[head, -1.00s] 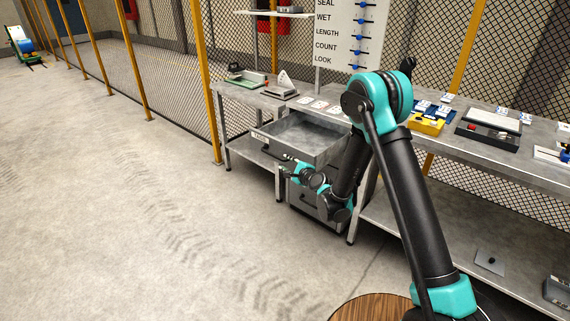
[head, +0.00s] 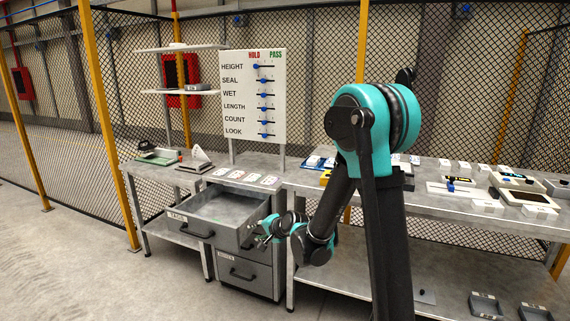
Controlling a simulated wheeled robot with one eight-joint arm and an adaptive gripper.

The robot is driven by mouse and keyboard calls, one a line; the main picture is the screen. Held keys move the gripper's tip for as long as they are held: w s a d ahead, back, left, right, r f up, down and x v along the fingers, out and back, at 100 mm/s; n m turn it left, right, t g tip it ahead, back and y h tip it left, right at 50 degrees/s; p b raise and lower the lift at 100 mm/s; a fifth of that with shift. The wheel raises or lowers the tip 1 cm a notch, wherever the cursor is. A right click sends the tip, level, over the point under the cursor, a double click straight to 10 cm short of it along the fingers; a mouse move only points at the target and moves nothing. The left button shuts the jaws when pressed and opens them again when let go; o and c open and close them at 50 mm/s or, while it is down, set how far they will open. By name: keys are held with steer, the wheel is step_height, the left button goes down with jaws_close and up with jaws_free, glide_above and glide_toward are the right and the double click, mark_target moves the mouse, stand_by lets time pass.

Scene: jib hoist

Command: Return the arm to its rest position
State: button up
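My arm, teal and black, rises at the right of the head view and bends at a large teal elbow. Its forearm reaches down and left to my gripper (head: 262,233). My gripper is small in the picture, beside the front right corner of an open grey drawer (head: 228,207) labelled TAGS. I cannot tell whether its fingers are open or shut, or whether it touches the drawer. The drawer is pulled out and looks empty. A closed drawer (head: 243,271) sits below it.
A workbench (head: 440,195) with cards, trays and small boxes runs to the right behind my arm. A board (head: 252,97) with HOLD/PASS sliders stands above the drawers. Yellow posts and mesh fencing stand behind. Open floor lies at the left.

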steer(key=s+d+f+n+g+h, duration=0.1)
steer(key=s+d+n+g+h, duration=0.1)
steer(key=s+d, duration=1.2)
steer(key=s+d+f+n+g+h, duration=0.2)
steer(key=s+d+n+h, duration=0.3)
steer(key=s+d, duration=0.9)
steer(key=shift+d+f+h, duration=0.25)
steer(key=shift+d+h, duration=0.05)
steer(key=shift+d, duration=0.4)
